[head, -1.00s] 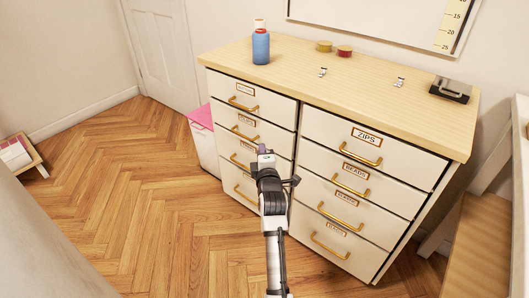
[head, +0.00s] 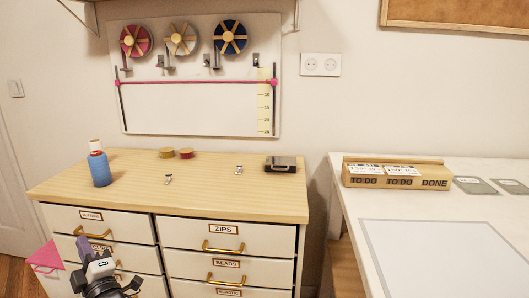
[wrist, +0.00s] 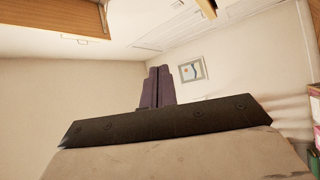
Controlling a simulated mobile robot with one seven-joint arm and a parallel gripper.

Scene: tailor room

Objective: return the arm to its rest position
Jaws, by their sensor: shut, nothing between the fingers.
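My gripper (head: 82,243) shows at the lower left of the head view, in front of the left drawers of the cabinet (head: 175,182). Its two purple-grey fingers also show in the wrist view (wrist: 158,87), side by side and shut with nothing between them. The wrist view looks across a pale wall with a small framed picture (wrist: 193,70) beyond the fingers. Most of my arm is below the head view's lower edge.
A white table (head: 350,215) with a TO DO/DONE holder (head: 395,176) is at right.

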